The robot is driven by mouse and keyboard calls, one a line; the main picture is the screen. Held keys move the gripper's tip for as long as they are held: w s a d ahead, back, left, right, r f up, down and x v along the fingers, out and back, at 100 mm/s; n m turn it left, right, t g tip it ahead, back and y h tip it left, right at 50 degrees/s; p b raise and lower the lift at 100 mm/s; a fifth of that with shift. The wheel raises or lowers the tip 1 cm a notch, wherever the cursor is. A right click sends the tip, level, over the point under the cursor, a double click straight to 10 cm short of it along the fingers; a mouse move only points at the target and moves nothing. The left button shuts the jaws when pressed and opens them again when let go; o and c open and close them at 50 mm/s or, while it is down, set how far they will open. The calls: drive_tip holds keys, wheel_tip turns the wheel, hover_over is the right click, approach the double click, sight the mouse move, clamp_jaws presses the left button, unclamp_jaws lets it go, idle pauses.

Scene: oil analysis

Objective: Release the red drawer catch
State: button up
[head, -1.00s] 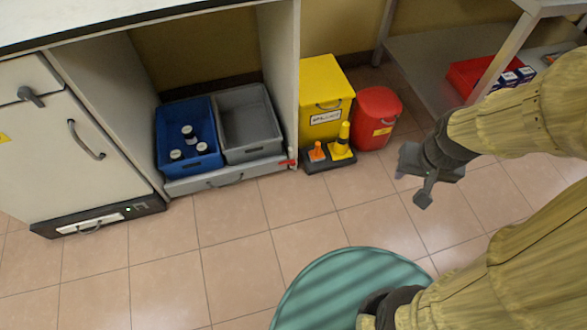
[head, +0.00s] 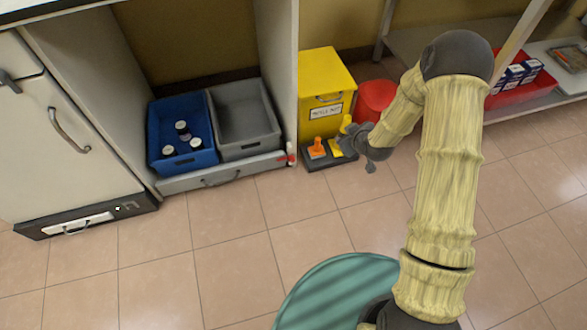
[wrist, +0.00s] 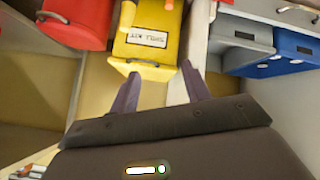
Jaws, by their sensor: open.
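The red drawer catch (head: 291,160) is a small red piece at the right end of the low drawer front (head: 225,174), beside the cabinet's side panel. The drawer holds a blue bin (head: 153,135) and a grey bin (head: 246,131). My gripper (head: 357,158) is open and empty, to the right of the catch and apart from it, by the yellow box. In the wrist view its two fingers (wrist: 160,90) are spread below the yellow box, and the blue bin (wrist: 295,48) shows at the right. I cannot clearly make out the catch there.
A yellow spill-kit box (head: 325,85) and a red bin (head: 375,97) stand right of the cabinet. A black base with an orange cone (head: 316,148) and a yellow cone sits before them. A red tray (head: 515,95) lies on the right shelf. The tiled floor ahead is clear.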

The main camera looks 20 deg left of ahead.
drive_tip(key=a+f+n+t+y+b, duration=0.15)
drive_tip(key=a+f, duration=0.25)
drive_tip(key=f, duration=0.4)
drive_tip(key=a+f+n+t+y+b, duration=0.15)
drive_tip(key=a+f, duration=0.25)
drive_tip(key=f, duration=0.4)
drive_tip(key=s+a+f+t+y+b, duration=0.1)
drive_tip(key=s+f+t+b, duration=0.3)
drive_tip(key=s+f, duration=0.7)
wheel_tip(320, 180, down, 4)
drive_tip(key=shift+s+a+r+t+b, duration=0.2)
drive_tip(key=shift+a+t+b, duration=0.15)
drive_tip(key=shift+a, duration=0.15)
